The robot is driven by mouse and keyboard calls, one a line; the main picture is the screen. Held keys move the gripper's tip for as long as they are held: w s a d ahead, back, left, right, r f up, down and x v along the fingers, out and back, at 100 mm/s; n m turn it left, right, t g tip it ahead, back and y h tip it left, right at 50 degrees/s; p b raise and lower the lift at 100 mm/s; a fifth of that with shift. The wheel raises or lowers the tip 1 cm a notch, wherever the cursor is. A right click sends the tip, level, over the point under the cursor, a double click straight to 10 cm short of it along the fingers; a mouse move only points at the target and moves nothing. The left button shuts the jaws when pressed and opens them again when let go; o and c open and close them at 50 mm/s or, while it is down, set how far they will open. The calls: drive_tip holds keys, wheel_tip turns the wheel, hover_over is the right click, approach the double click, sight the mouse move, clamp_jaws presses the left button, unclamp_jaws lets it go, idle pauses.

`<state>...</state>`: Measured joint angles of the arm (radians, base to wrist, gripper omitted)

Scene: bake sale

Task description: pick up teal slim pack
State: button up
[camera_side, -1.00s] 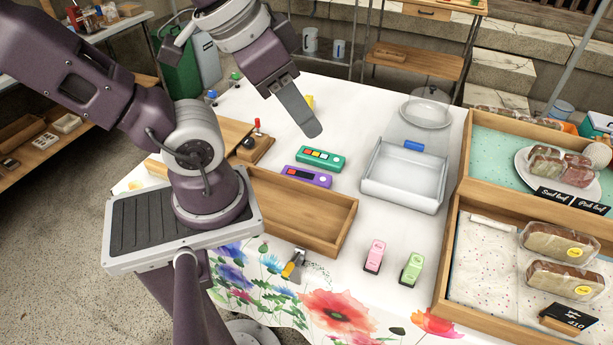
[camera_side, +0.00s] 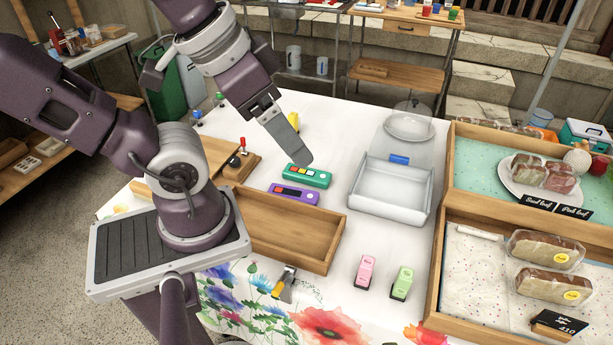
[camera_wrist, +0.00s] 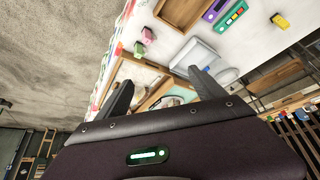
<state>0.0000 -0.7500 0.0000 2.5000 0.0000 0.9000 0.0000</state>
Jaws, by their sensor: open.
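The teal slim pack (camera_side: 307,175) lies flat on the white table, with red, yellow and blue squares along its top. It also shows in the wrist view (camera_wrist: 232,18), near the top edge. A purple pack (camera_side: 295,194) of similar shape lies beside it, nearer the wooden tray. My gripper (camera_side: 303,160) is open and empty. In the side view its visible fingertip appears just above the teal pack's far edge; the height gap is hard to judge. In the wrist view the two fingers (camera_wrist: 160,76) are spread, with the teal pack outside the gap between them.
An empty wooden tray (camera_side: 337,226) stands in front of the packs, and a clear bin (camera_side: 360,205) is to the right. Pink (camera_side: 365,272) and green (camera_side: 402,283) stamp-like items stand at the front. A yellow item (camera_wrist: 280,20) lies behind the teal pack.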

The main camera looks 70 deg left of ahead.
drive_tip(key=w+a+f+n+g, duration=0.1)
drive_tip(key=w+a+n, duration=0.25)
drive_tip(key=w, duration=0.35)
drive_tip(key=w+a+f+n+g, duration=0.1)
drive_tip(key=w+a+n, duration=0.2)
drive_tip(key=w+n, duration=0.25)
drive_tip(key=n+g, duration=0.4)
drive_tip(key=n, duration=1.4)
hover_over(307, 172)
drive_tip(key=f, duration=3)
drive_tip(key=shift+w+f, duration=0.35)
drive_tip(key=shift+f, duration=0.05)
drive_tip(key=f, duration=0.7)
drive_tip(key=shift+s+f, duration=0.25)
drive_tip(key=shift+s, duration=0.1)
drive_tip(key=c, duration=1.7)
drive_tip(key=shift+r, duration=0.2)
